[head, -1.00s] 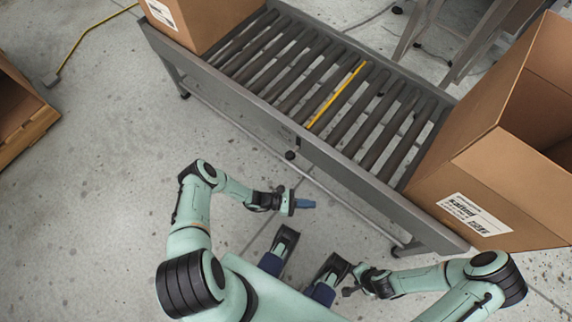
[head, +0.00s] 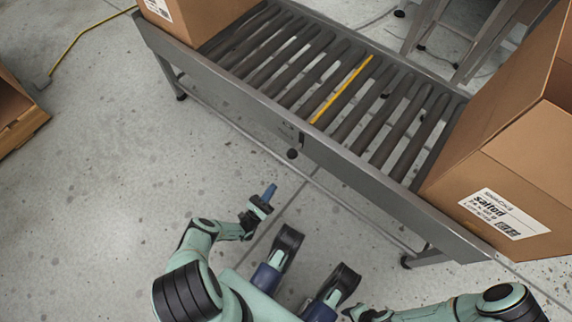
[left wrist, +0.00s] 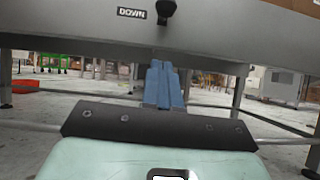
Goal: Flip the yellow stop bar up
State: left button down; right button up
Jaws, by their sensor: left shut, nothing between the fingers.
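The yellow stop bar (head: 342,90) is a thin strip lying between two dark rollers of the conveyor, about level with them. A black knob (head: 292,154) sticks out from the conveyor's near side rail; it also shows at the top of the left wrist view (left wrist: 166,10), beside a "DOWN" label (left wrist: 131,13). My left gripper (head: 270,192) is shut and empty, its blue fingers pointing toward the conveyor, short of the knob. In the left wrist view the closed fingers (left wrist: 163,86) are below the knob. My right gripper (head: 356,312) is at the bottom edge, mostly hidden.
The roller conveyor (head: 225,88) crosses the view. A cardboard box (head: 500,170) stands at its right end and another (head: 185,15) at its left end. The floor before the conveyor is clear.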

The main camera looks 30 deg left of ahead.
pick_arm(q)
jog(key=s+r+x, duration=0.1)
jog(key=r+x, duration=0.1)
jog(key=x, duration=1)
jog(key=shift+s+r, duration=0.15)
jog(key=shift+r, duration=0.1)
notch_tip(320, 180, up, 7)
jog(key=p, duration=0.5)
jog(key=shift+p, duration=0.3)
pick_arm(e)
jog(key=w+a+r+t, duration=0.1)
jog(key=w+r+t, duration=0.3)
jog(key=w+r, duration=0.3)
jog(key=w, duration=0.3)
jog(key=shift+w+a+r+n, duration=0.2)
jog(key=shift+w+a+n, duration=0.05)
jog(key=shift+w+n, duration=0.15)
